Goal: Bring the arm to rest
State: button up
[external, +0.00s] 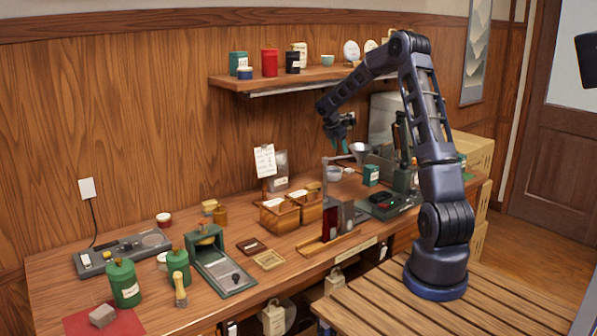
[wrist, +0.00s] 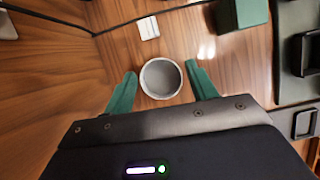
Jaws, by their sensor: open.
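My arm stands on a slatted wooden platform (external: 345,306) and reaches left over the workbench (external: 150,318). My gripper (external: 341,149) hangs fingers down above the bench, below the shelf's height. In the wrist view, my gripper (wrist: 163,77) shows two teal fingers spread apart. A round grey cup (wrist: 160,78) appears between them. In the external view, the grey cup (external: 334,173) is below my gripper, with a visible gap. The gripper is open and holds nothing.
A wall shelf (external: 235,87) with jars is behind my arm. A funnel stand (external: 325,190), a green box (external: 371,175) and a dark device (external: 385,205) stand near the cup. Wooden bins (external: 280,220) and green canisters (external: 124,284) are further left. Crates (external: 478,152) are at right.

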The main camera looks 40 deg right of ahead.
jog(key=s+a+r+m+t+y, duration=0.1)
jog(key=s+a+r+m, duration=0.4)
jog(key=s+a+r, duration=0.55)
jog(key=s+a+r+m+t, duration=0.1)
jog(key=s+a+r+m, duration=0.45)
jog(key=s, duration=0.75)
jog(key=s+a+r+m+t+y, duration=0.1)
jog(key=s+a+m, duration=0.2)
jog(key=s, duration=0.8)
jog(key=s+a+r+m+t+y, duration=0.1)
jog(key=s+a+m+y, duration=0.1)
jog(key=s+a, duration=0.5)
jog(key=shift+s+r+m+t, duration=0.3)
jog(key=shift+s+m, duration=0.55)
jog(key=shift+s, duration=1.65)
